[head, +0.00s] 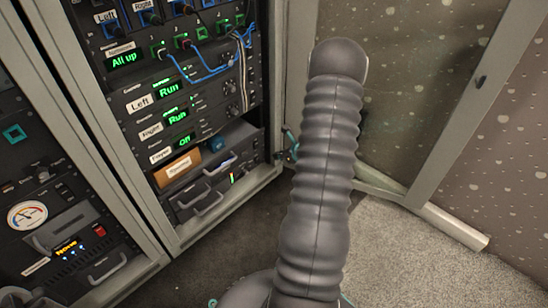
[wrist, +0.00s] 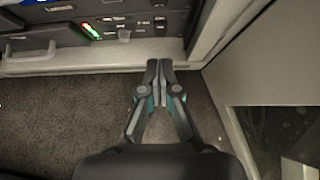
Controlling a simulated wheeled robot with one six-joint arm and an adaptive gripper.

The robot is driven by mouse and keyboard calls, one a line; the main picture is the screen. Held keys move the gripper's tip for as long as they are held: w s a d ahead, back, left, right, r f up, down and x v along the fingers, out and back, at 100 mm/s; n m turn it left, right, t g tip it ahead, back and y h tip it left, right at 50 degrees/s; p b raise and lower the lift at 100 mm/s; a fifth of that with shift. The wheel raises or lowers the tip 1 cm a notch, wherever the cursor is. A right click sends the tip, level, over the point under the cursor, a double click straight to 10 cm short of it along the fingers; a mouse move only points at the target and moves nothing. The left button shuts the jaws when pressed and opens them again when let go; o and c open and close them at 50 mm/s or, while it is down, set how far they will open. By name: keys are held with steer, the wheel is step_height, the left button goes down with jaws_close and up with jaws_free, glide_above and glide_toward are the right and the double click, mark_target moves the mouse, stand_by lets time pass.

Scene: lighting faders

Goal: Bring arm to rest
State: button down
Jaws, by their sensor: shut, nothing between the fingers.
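My gripper (wrist: 158,66) is in the middle of the wrist view. Its two dark fingers meet at the tips, shut and empty, above the dark carpet in front of the rack's lower edge. In the head view my grey ribbed arm stands up across the middle and hides most of the gripper. The equipment rack (head: 150,215) stands to the left of my arm, with green displays reading "All up", "Run", "Run" and "Off". Its lower panel also shows in the wrist view (wrist: 120,28), beyond the fingertips.
A second rack with a round gauge (head: 27,216) stands at the far left. Blue cables (head: 205,72) hang across the upper rack panels. An open framed door (head: 440,120) stands on the right, and a speckled wall lies beyond it. The carpet (head: 410,265) at the lower right is clear.

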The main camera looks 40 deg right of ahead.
steer(key=shift+s+r, duration=0.3)
stand_by(0.5)
steer(key=s+a+n+g+y, duration=0.2)
steer(key=s+a+n+y, duration=0.15)
steer(key=a+n, duration=0.35)
steer(key=s+a+r+n+g+y+p, duration=0.15)
steer(key=s+a+r+n+g, duration=0.35)
steer(key=a+r+n, duration=0.6)
steer(key=s+a+r+n+t+h+p, duration=0.1)
steer(key=s+a+r+n, duration=0.4)
steer(key=r, duration=0.5)
steer(key=s+a+r+n+t+h+p, duration=0.1)
steer(key=s+a+r+n+h+p, duration=0.2)
steer(key=r, duration=0.7)
steer(key=s+a+r+n+h+p, duration=0.2)
steer(key=s+a+r+n, duration=0.5)
steer(key=a+r+n, duration=0.1)
step_height(320, 180, up, 2)
steer(key=shift+a+r+n+t, duration=0.3)
steer(key=shift+a+t, duration=0.1)
steer(key=shift+a, duration=0.1)
